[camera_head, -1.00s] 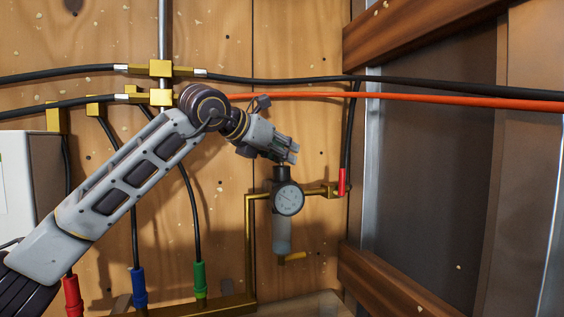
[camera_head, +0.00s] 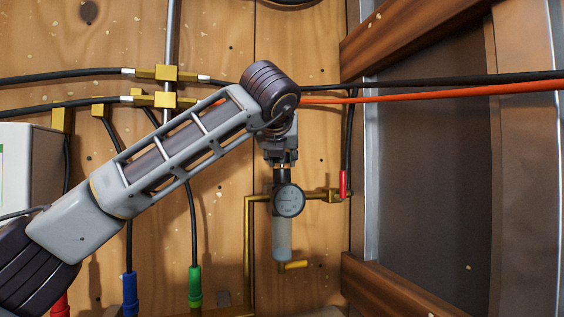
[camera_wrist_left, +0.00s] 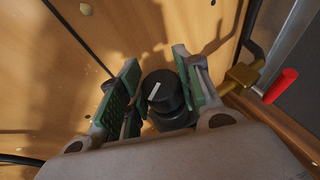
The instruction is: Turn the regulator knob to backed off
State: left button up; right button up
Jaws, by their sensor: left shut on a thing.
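The regulator's black knob (camera_head: 282,172) is at the top of the regulator, above its round dial gauge (camera_head: 289,200) and clear bowl (camera_head: 282,240). In the left wrist view the knob (camera_wrist_left: 161,88) has a white mark on its top, slanted in the picture. My left gripper (camera_head: 281,158) points down over the knob from above. In the left wrist view its green-padded fingers (camera_wrist_left: 157,68) stand on both sides of the knob and are shut on it. The fingers partly hide the knob's sides. My right gripper is in neither view.
The regulator sits on brass piping (camera_head: 250,225) against a wooden wall. A red-handled valve (camera_head: 343,184) is close on its right. A red-orange hose (camera_head: 420,97) and black hoses cross behind and above. A wooden frame (camera_head: 385,285) bounds the right side.

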pick_arm(q)
jog(key=shift+n+y, duration=0.9)
jog(key=shift+y, duration=0.2)
jog(key=shift+n+y, duration=0.8)
jog(key=shift+y, duration=0.1)
jog(key=n+g+y+p, duration=0.1)
jog(key=n+y, duration=0.2)
jog(key=shift+r, duration=0.1)
jog(key=shift+n+g+y+p, duration=0.5)
jog(key=shift+y+p, duration=0.05)
jog(key=shift+y, duration=0.15)
jog(key=shift+n+g+y+p, duration=0.7)
jog(key=shift+n+y, duration=0.2)
jog(key=shift+n+g+y+p, duration=0.65)
jog(key=shift+n+g+y, duration=0.05)
jog(key=shift+n, duration=0.2)
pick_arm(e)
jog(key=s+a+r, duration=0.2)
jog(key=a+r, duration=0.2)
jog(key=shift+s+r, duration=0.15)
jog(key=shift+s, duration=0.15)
pick_arm(q)
jog(key=shift+n+g, duration=0.3)
jog(key=shift+g, duration=0.1)
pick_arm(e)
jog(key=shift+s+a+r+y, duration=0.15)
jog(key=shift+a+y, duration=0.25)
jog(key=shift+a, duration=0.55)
